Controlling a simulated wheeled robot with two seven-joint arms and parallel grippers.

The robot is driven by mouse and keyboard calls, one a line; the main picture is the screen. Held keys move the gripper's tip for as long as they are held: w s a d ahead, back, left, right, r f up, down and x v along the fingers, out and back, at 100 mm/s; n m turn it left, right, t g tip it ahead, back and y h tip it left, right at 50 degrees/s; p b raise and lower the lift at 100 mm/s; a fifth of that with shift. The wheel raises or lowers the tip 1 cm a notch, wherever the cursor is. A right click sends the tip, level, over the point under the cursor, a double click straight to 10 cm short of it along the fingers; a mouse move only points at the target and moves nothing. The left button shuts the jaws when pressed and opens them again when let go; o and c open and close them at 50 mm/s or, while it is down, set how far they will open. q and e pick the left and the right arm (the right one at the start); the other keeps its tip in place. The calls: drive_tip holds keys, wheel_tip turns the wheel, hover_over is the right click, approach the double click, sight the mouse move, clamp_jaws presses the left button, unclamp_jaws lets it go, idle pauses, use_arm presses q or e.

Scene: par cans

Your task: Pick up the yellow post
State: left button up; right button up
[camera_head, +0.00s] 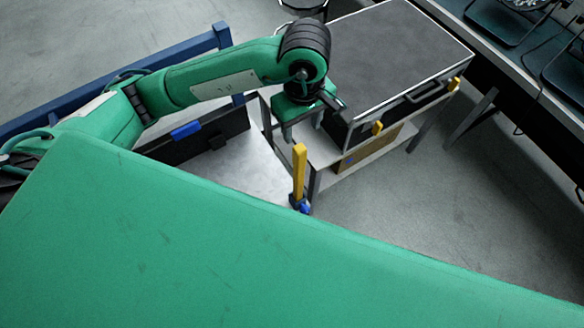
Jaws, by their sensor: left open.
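The yellow post (299,168) stands upright near the middle of the view, with blue at its foot. Its lowest part is close to the green edge in the foreground. My left gripper (302,122) points down above and behind the post in the picture, near the left end of the grey-topped cart. It is open, and nothing shows between its fingers. A gap shows between the gripper and the top of the post, so they look apart. My right gripper is not in view.
The dark-topped cart (395,50) has a lower shelf and smaller yellow pieces (377,128) along its side. A blue rail (221,38) runs behind my left arm. A bench with dark trays (505,20) stands at the upper right. Grey floor (440,205) lies open at the right.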

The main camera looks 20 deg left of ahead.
use_arm(q)
drive_tip(key=p, duration=0.1)
hover_over(301, 150)
drive_tip(key=f, duration=0.4)
drive_tip(key=shift+s+d, duration=0.15)
drive_tip(key=shift+s, duration=0.05)
drive_tip(key=f, duration=0.2)
drive_tip(key=shift+w+a+f+p, duration=0.1)
drive_tip(key=shift+a+f+p, duration=0.1)
drive_tip(key=shift+f+p, duration=0.2)
drive_tip(key=shift+d+f, duration=0.1)
drive_tip(key=shift+f, duration=0.6)
drive_tip(key=shift+w+f+p, duration=0.1)
drive_tip(key=shift+f+p, duration=0.25)
drive_tip(key=shift+p, duration=0.3)
drive_tip(key=f, duration=0.1)
drive_tip(key=f+p, duration=0.1)
drive_tip(key=f, duration=0.1)
drive_tip(key=shift+w+a+f+p, duration=0.1)
drive_tip(key=shift+a+f+p, duration=0.05)
drive_tip(key=shift+a+p, duration=0.2)
drive_tip(key=shift+d+f, duration=0.1)
drive_tip(key=shift+f, duration=0.35)
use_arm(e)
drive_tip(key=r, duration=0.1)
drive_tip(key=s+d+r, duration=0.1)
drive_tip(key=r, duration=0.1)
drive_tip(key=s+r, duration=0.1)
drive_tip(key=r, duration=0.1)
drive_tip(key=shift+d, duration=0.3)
